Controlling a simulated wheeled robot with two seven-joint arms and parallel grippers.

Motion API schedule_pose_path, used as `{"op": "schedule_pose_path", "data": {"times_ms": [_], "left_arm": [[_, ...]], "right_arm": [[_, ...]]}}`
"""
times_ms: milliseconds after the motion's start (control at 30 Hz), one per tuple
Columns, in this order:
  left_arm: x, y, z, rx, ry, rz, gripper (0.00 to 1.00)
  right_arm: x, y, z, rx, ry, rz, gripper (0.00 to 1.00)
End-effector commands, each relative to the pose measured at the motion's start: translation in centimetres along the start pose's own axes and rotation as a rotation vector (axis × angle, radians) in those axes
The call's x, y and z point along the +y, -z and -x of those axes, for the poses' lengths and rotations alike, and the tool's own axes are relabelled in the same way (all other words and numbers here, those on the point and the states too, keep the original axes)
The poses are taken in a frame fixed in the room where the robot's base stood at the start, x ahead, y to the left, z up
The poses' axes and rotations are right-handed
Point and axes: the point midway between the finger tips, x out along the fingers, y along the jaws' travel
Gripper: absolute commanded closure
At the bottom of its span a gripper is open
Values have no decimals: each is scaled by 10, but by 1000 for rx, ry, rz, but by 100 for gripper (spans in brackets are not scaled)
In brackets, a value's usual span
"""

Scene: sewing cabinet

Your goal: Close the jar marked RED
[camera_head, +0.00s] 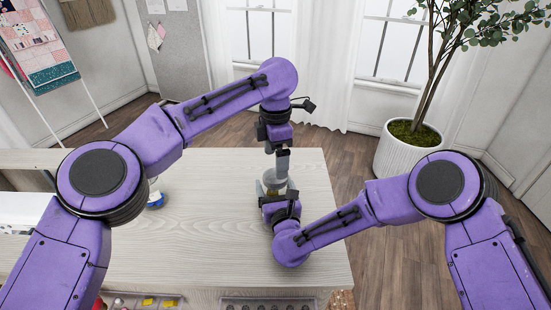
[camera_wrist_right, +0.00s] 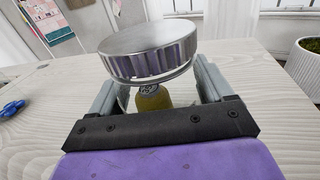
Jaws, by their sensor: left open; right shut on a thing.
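A clear glass jar (camera_wrist_right: 186,92) with a yellow thing (camera_wrist_right: 152,98) inside stands on the pale wooden table. A small label shows on it, but I cannot read it. A round metal lid (camera_wrist_right: 148,45) is over the jar's mouth; I cannot tell whether it is fully seated. My right gripper (camera_wrist_right: 158,92) is shut on the jar, one finger on each side; it also shows in the head view (camera_head: 279,195). My left gripper (camera_head: 282,160) is open and points down just beyond the jar's top. My grippers hide most of the jar in the head view.
The wooden tabletop (camera_head: 215,240) is mostly clear. A blue-handled item (camera_head: 155,199) lies at its left. Trays of small things (camera_head: 268,304) are at the near edge. A potted plant (camera_head: 408,148) stands on the floor at the right.

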Motion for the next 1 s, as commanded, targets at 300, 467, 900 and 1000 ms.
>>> {"op": "schedule_pose_path", "data": {"times_ms": [300, 467, 900, 1000], "left_arm": [[4, 2, 22, 27, -73, 380, 10], [4, 3, 26, 11, -82, 919, 10], [4, 4, 33, -39, -63, 2389, 10], [4, 3, 33, -42, -50, 2721, 10]], "right_arm": [[0, 0, 0, 0, 0, 0, 100], [0, 0, 0, -1, 0, 0, 100], [0, 0, 0, 0, 0, 0, 100], [0, 0, 0, 0, 0, 0, 100]]}}
